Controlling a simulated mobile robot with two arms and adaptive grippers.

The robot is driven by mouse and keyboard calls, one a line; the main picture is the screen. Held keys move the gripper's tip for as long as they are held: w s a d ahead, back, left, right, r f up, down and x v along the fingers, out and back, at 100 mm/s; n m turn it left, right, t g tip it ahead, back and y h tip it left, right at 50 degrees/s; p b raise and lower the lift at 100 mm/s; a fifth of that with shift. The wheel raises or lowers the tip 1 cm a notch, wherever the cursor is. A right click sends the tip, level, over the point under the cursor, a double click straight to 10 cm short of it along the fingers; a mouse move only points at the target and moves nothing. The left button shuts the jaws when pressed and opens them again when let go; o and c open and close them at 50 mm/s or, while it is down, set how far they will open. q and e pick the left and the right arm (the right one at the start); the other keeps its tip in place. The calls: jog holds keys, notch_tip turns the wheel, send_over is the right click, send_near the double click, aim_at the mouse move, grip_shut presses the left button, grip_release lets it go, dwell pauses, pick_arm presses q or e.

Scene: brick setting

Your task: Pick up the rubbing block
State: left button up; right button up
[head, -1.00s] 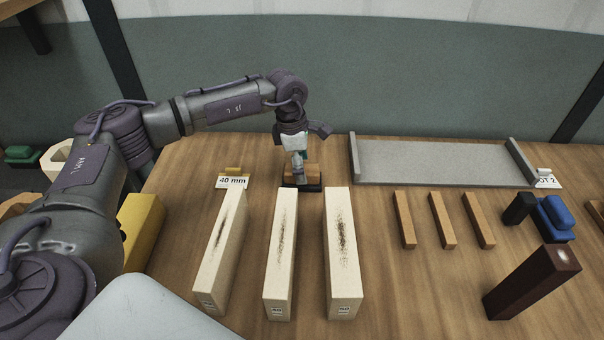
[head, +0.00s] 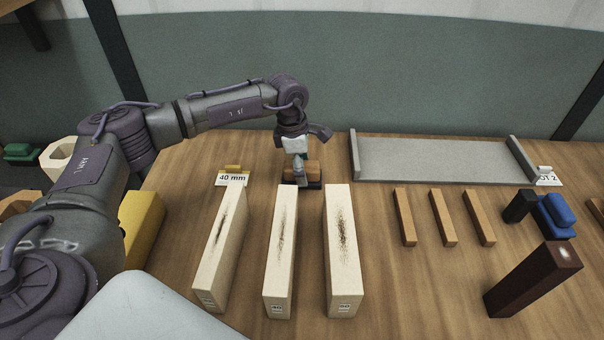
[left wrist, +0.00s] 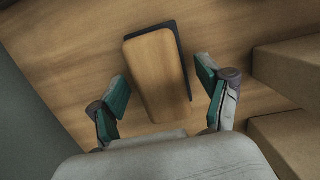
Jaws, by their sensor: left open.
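The rubbing block (head: 314,168) is a wooden block on a dark base, lying on the table behind the pale bricks. In the left wrist view the rubbing block (left wrist: 157,75) shows its wooden top with a dark edge beneath. My left gripper (head: 301,180) points down at the block in the head view and partly hides it. In the left wrist view the left gripper (left wrist: 162,85) is open, with one green-padded finger on each side of the block's near part. Gaps show between the fingers and the block. My right gripper is in neither view.
Three pale bricks with dark smudges (head: 281,255) stand close in front of the block. A grey tray (head: 440,160) lies to the right. A "40 mm" card (head: 231,180) is left. Wooden strips (head: 442,218), a dark red brick (head: 532,282) and a blue item (head: 553,215) lie right.

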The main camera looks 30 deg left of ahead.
pick_arm(q)
grip_shut()
dwell(0.3)
jog(key=shift+r, duration=0.15)
jog(key=shift+r+p, duration=0.35)
jog(key=shift+p, duration=0.05)
notch_tip(320, 180, up, 10)
jog(key=shift+f+b, duration=0.2)
jog(key=shift+b, duration=0.55)
